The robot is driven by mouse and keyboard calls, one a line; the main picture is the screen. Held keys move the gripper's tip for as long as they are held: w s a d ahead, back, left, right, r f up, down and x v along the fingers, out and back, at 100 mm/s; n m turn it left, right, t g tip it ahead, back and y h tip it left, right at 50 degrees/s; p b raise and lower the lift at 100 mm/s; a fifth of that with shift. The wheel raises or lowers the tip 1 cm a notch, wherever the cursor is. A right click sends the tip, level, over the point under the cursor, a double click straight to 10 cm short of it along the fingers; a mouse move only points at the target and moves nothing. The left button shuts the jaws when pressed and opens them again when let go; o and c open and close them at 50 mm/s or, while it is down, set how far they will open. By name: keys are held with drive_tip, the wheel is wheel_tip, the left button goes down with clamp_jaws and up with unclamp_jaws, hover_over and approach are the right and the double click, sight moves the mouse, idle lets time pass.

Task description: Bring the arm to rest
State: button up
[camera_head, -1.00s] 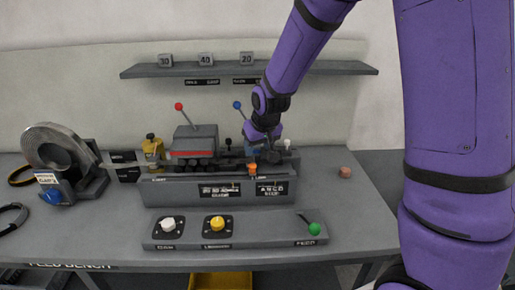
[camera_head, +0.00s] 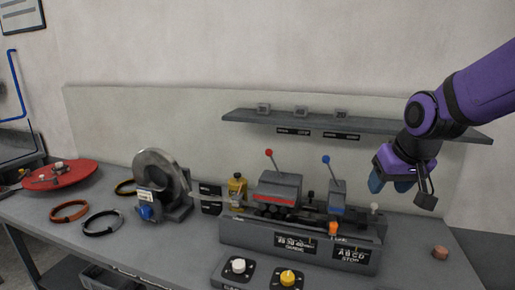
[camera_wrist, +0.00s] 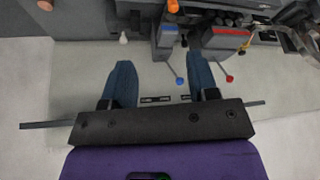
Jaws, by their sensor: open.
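My purple arm reaches in from the right in the head view. My gripper (camera_head: 390,182) hangs in the air above the right end of the bench machine (camera_head: 300,238), in front of the wall shelf. It is apart from everything around it. In the wrist view its two blue fingers (camera_wrist: 160,82) stand wide apart with nothing between them. Beyond the fingers the wrist view shows the machine's blue-knobbed lever (camera_wrist: 179,80) and red-knobbed lever (camera_wrist: 229,78).
The shelf (camera_head: 360,127) with small numbered blocks is behind the gripper. A metal coil (camera_head: 160,178) on a stand, several rings and a red disc (camera_head: 60,175) are to the left. A small copper-coloured piece (camera_head: 440,252) lies on the bench at right.

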drive_tip(key=s+d+r, duration=0.1)
drive_tip(key=s+r, duration=0.2)
drive_tip(key=s, duration=0.6)
drive_tip(key=s+d+r, duration=0.1)
drive_tip(key=s+r, duration=0.2)
drive_tip(key=s, duration=0.6)
drive_tip(key=shift+s+d+r+h, duration=0.15)
drive_tip(key=shift+s+d+h, duration=0.05)
drive_tip(key=shift+d+h, duration=0.15)
idle(1.7)
